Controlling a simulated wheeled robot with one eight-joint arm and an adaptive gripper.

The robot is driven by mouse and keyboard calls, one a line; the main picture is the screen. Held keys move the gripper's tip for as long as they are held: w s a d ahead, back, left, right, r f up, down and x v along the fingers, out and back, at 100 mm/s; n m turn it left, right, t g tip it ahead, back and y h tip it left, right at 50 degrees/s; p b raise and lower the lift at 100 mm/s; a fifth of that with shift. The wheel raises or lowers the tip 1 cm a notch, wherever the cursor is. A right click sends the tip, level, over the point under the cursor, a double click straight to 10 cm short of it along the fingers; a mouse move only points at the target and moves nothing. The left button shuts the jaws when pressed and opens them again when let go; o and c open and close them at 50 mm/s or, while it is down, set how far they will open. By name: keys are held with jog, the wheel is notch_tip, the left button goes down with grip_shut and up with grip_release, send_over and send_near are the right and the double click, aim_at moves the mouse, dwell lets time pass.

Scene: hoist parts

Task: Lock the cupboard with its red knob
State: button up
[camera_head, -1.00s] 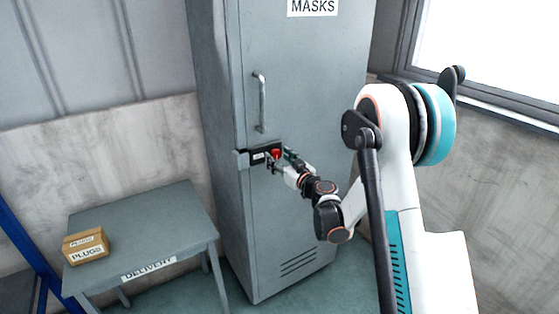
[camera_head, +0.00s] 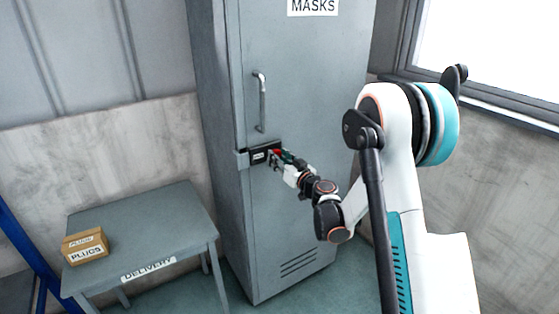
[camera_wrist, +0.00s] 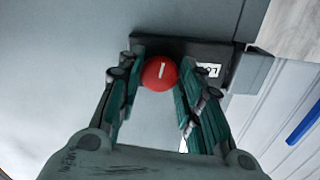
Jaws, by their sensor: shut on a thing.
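The tall grey cupboard (camera_head: 305,80) with a MASKS label stands with its door closed against the frame. A dark lock plate (camera_head: 262,155) sits below the handle at the door's left edge. The red knob (camera_wrist: 160,73) with a white line mark sits on that plate, between my fingers in the wrist view. My gripper (camera_wrist: 157,80) is shut on the red knob, one finger on each side. In the head view my gripper (camera_head: 280,158) mostly hides the knob. A small white label (camera_wrist: 208,70) on the plate is partly covered by a finger.
A vertical door handle (camera_head: 261,102) is just above the plate. A grey table (camera_head: 150,225) marked DELIVERY stands left of the cupboard with a PLUGS box (camera_head: 86,247) on it. A window (camera_head: 490,60) is at the right.

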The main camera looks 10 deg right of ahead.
jog(key=shift+a+r+m+b, duration=0.1)
jog(key=shift+m+b, duration=1.55)
jog(key=shift+m, duration=6.45)
jog(key=o, duration=1)
jog(key=shift+o, duration=0.2)
jog(key=v, duration=1.2)
